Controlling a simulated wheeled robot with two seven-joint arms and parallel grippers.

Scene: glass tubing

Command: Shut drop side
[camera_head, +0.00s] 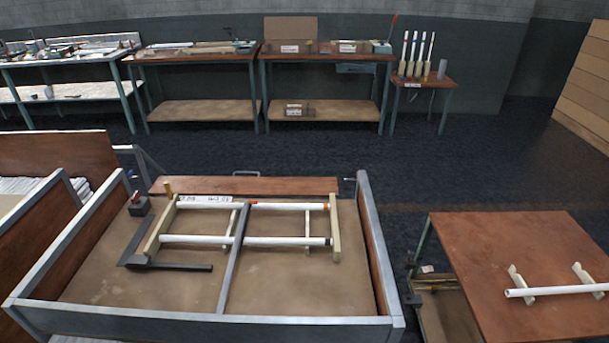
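The drop side looks like the long reddish-brown board (265,185) along the far edge of the metal-framed crate (200,325). It sits lower than the crate's right side wall (375,250) and appears tipped outward, away from me; its exact angle is hard to tell. A small grey handle (245,173) shows at its far edge. A small metal fitting (348,180) is near its right end. Neither of my grippers is in view.
Inside the crate, white tubes (285,241) rest on a wooden rack (335,230) near the board. A dark angled bar (180,267) and small block (139,206) lie left. A brown table (520,260) with another tube (555,290) stands right. Dark floor beyond the board is clear.

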